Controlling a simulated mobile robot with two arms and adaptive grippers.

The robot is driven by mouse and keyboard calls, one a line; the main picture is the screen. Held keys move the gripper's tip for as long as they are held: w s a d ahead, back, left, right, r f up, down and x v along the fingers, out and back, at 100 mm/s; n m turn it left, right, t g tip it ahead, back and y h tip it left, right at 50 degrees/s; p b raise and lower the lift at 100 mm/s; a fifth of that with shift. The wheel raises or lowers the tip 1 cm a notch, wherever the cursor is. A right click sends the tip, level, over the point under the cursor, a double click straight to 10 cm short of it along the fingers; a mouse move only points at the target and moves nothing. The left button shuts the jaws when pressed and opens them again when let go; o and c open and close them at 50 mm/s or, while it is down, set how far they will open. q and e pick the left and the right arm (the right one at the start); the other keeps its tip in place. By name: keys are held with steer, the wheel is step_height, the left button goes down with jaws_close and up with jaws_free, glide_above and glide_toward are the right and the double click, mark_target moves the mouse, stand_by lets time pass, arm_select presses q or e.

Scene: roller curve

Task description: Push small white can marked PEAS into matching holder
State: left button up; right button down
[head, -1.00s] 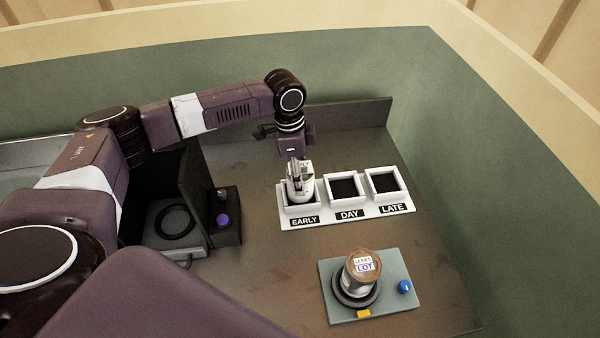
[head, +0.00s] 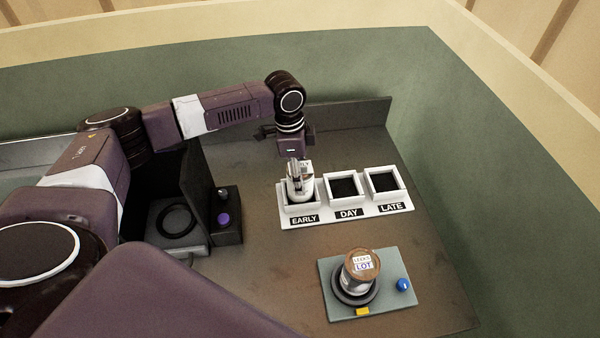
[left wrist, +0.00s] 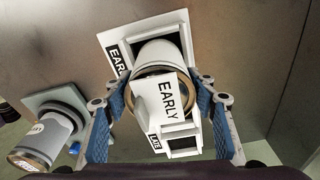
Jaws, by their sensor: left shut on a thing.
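A small white can (head: 307,187) stands in the EARLY compartment of the white three-part holder (head: 347,212). A white tag marked EARLY (left wrist: 168,98) shows over the can's top; no PEAS marking is readable. My left gripper (head: 296,172) is above the EARLY compartment, pointing down and shut on the can. In the left wrist view its blue-padded fingers (left wrist: 163,100) lie on both sides of the can (left wrist: 160,52), whose lower end is inside the square opening. How deep it sits is hard to tell. The DAY (head: 345,189) and LATE (head: 383,183) compartments are empty. My right gripper is out of view.
A brown-topped can marked LEEKS LOT (head: 362,266) stands on a grey-green plate (head: 398,265) with a blue knob (head: 403,285). A dark unit with a purple button (head: 222,221) stands left. The brown tabletop (head: 270,275) between them is clear; a low wall runs behind.

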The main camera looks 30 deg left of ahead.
arm_select(q)
steer(key=shift+p, duration=0.55)
stand_by(0.6)
steer(key=shift+f, duration=0.3)
stand_by(1.0)
steer(key=shift+f, duration=0.3)
stand_by(0.5)
steer(key=o, duration=2.4)
steer(key=shift+r+p, duration=1.55)
steer(key=shift+r, duration=2.95)
